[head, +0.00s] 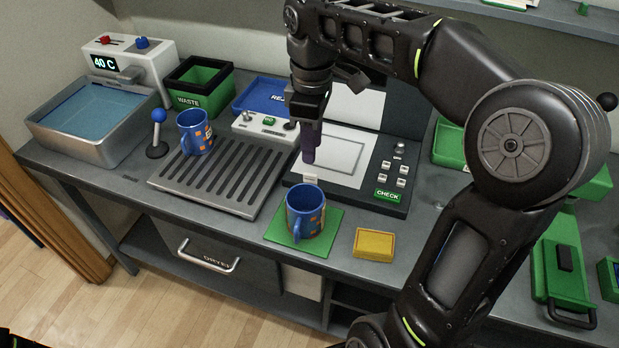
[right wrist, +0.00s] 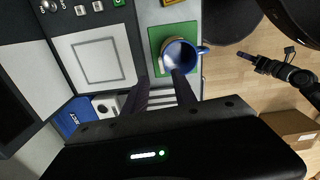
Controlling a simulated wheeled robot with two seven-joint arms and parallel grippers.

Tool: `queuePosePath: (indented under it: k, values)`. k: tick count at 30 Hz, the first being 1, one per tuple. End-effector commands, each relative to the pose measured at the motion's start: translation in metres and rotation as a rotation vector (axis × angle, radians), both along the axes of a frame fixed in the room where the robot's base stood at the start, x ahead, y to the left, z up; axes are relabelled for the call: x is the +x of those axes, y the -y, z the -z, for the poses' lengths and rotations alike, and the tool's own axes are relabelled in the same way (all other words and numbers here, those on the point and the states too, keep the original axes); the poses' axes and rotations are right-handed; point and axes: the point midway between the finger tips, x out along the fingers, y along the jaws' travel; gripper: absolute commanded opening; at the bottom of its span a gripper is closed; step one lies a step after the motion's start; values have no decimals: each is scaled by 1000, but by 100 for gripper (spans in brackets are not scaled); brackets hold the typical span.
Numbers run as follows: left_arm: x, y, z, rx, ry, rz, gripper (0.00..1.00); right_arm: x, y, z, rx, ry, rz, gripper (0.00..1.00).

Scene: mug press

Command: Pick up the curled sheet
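My right gripper (head: 309,158) points down over the front left of the press and looks empty. In the right wrist view its two fingers (right wrist: 162,83) are apart. A blue mug with orange patches (head: 305,213) stands upright on a green mat (head: 325,243), in front of that gripper. My left gripper (right wrist: 248,58) shows small over the floor; its opening is unclear.
The press (head: 345,155) has a CHECK panel. A second blue mug (head: 195,133) stands on the slotted rack (head: 225,180). A yellow block (head: 374,244) lies right of the mat. A water basin (head: 90,120), WASTE bin (head: 199,82) and blue tray (head: 262,94) stand behind.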

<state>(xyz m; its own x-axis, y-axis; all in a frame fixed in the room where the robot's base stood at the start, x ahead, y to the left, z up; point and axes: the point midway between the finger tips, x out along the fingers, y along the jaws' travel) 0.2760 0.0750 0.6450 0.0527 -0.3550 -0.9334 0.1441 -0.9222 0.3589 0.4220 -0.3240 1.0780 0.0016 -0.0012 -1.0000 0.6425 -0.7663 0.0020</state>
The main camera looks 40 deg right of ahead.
Motion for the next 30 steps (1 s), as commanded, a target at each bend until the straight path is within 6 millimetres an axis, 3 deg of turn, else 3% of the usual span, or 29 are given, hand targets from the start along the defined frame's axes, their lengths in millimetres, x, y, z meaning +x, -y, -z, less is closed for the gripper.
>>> queuePosePath:
  k: [9, 20, 30]
  values:
    - [1, 0, 1, -1, 1, 1, 36, 0, 0, 26, 0, -1, 1, 33]
    - [1, 0, 0, -1, 1, 1, 36, -1, -1, 30, 0, -3, 1, 33]
    - [-1, 0, -7, 2, -2, -1, 36, -1, -4, 74, 0, -3, 1, 33]
